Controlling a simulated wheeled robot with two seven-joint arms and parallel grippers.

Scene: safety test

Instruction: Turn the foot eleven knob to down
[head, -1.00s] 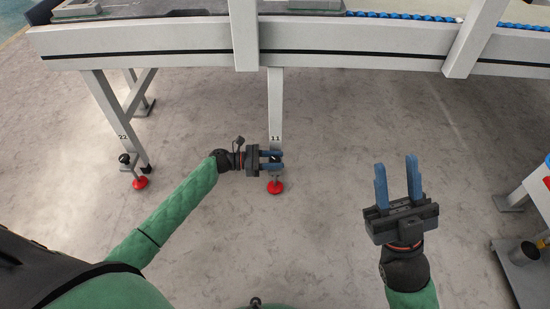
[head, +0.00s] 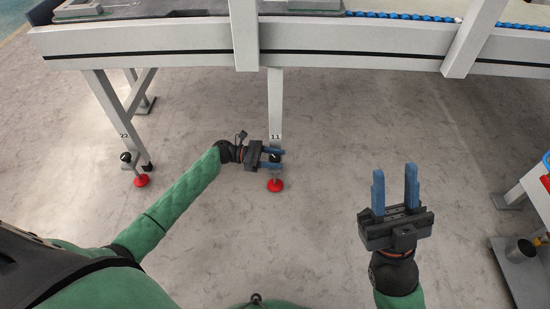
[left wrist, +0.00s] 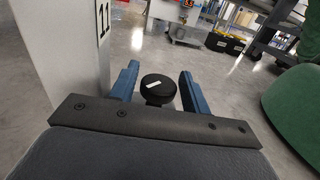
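The foot eleven knob (left wrist: 158,88) is a round black knob with a white mark on its face, seen in the left wrist view. In the head view the knob (head: 275,157) sits low on the leg labelled 11, above a red foot (head: 275,186). My left gripper (head: 272,159) is open at the knob, its blue fingers on either side. In the left wrist view a gap shows between the knob and the fingers (left wrist: 158,86). My right gripper (head: 395,188) is open and empty, fingers pointing up, to the right and away from the leg.
The conveyor frame (head: 150,48) spans the top, carried by the leg 11 (head: 275,105). Another leg, labelled 22 (head: 113,110), stands to the left with its own black knob (head: 125,157) and red foot (head: 141,181). The floor between is clear. A bench (head: 535,190) stands at the right.

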